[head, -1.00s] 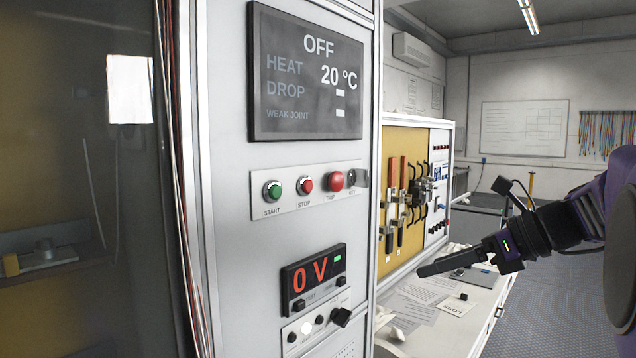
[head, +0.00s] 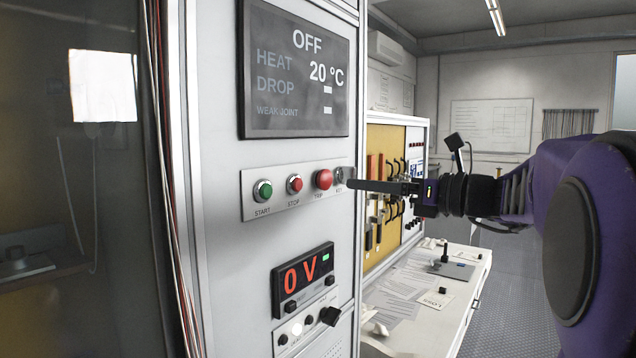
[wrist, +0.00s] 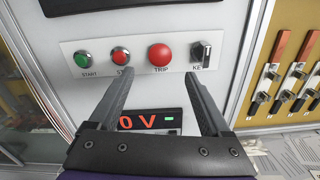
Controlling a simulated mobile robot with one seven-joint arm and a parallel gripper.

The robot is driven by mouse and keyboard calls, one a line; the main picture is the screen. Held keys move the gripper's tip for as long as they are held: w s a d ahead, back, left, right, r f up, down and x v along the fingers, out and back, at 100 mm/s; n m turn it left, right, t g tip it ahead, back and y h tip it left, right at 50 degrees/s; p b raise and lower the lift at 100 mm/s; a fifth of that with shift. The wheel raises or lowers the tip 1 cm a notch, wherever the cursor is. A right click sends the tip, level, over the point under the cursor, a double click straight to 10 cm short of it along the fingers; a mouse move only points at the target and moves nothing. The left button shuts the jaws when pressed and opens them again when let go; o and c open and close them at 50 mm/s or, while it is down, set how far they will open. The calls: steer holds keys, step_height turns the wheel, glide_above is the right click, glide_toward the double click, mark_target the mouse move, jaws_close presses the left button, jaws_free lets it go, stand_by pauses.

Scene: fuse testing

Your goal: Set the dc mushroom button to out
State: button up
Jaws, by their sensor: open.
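The red mushroom button (head: 324,179), labelled TRIP, sits on the cabinet's button strip between the stop button and the key switch. In the wrist view the mushroom button (wrist: 160,56) is the largest red knob, beyond and between my fingertips. My gripper (head: 352,185) reaches in from the right, its fingers level with the strip near the key switch. In the wrist view my gripper (wrist: 158,80) is open and empty, with its fingers apart on either side of the button's line. I cannot tell from these frames whether the button is in or out.
A green start button (head: 262,190), a red stop button (head: 295,184) and a key switch (wrist: 200,52) share the strip. A 0 V meter (head: 303,280) is below, and a screen (head: 297,72) reading OFF is above. A bench (head: 425,290) with papers stands to the right.

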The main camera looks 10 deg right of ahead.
mark_target(328, 181)
steer(key=x, duration=0.8)
steer(key=shift+c, duration=0.4)
jaws_close()
